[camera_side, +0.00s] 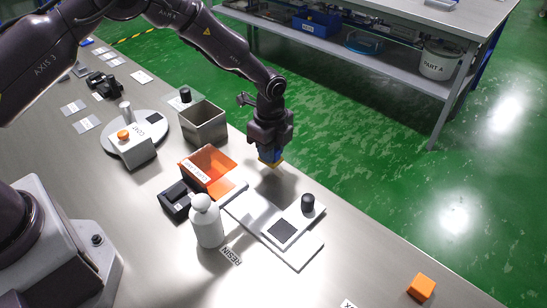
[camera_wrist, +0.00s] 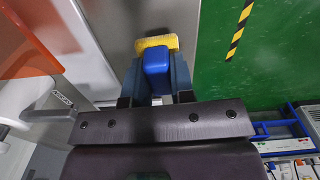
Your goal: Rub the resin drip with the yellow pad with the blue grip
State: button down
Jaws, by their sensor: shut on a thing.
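My gripper (camera_side: 269,150) is shut on the blue grip (camera_wrist: 157,63) of the yellow pad (camera_wrist: 157,43). The two fingers stand on either side of the blue block in the wrist view. The yellow pad (camera_side: 275,163) shows at the lower end of the gripper in the side view, held above the bench near its far edge, between the grey open box and the white board. I cannot make out the resin drip in either view. A white bottle (camera_side: 207,224) stands beside a label reading RESIN (camera_side: 230,256).
A white board (camera_side: 302,251) carries a dark square (camera_side: 282,232) and a black knob (camera_side: 308,203). An orange clear shield (camera_side: 207,168), a black device (camera_side: 176,198) and a grey open box (camera_side: 204,124) stand nearby. An orange cube (camera_side: 422,287) sits at the right on clear bench.

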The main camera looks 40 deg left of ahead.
aim_at(284, 178)
jog(key=shift+r, duration=2.65)
jog(key=shift+f, duration=0.2)
jog(key=shift+f, duration=3.6)
jog(key=shift+d+f, duration=0.3)
jog(key=shift+d, duration=1.8)
jog(key=a, duration=0.4)
jog(key=shift+a, duration=0.1)
jog(key=shift+r, duration=4.05)
